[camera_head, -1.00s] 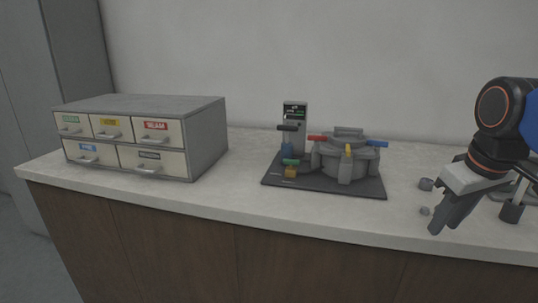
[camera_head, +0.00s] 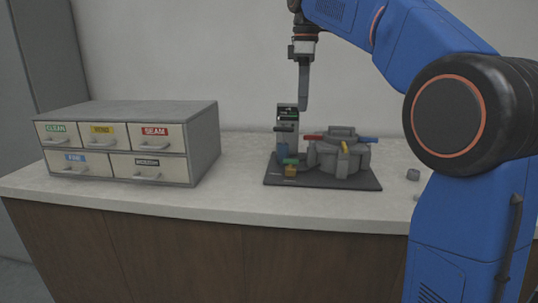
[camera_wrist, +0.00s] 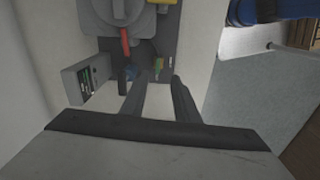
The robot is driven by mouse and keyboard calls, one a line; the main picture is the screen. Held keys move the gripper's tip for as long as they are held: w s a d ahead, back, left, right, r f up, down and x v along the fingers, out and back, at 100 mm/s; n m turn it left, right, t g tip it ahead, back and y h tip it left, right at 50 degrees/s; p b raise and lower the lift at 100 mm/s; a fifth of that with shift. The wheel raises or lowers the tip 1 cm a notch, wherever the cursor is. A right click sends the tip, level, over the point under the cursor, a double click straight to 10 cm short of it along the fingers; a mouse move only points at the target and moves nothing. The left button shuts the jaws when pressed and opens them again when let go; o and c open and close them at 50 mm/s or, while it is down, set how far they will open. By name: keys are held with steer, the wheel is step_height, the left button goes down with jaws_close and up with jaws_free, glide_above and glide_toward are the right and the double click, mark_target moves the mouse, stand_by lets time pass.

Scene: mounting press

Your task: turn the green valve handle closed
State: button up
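In the wrist view the green handle (camera_wrist: 158,64) shows small, beyond the fingers. Its exact turn angle is too small to tell.
A black lever (camera_head: 285,129) is on the post, with a blue part (camera_head: 282,151) below. A drawer cabinet (camera_head: 130,143) stands left. Counter between is clear.

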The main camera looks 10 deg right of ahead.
mark_target(291, 161)
steer(key=shift+n, duration=0.4)
steer(key=f, duration=0.5)
steer(key=w+a+f, duration=0.1)
steer(key=f, duration=0.5)
steer(key=a+f, duration=0.1)
steer(key=f, duration=0.4)
steer(key=shift+w+a+f, duration=0.2)
steer(key=shift+w+f, duration=0.05)
steer(key=shift+f, duration=0.15)
jaws_close()
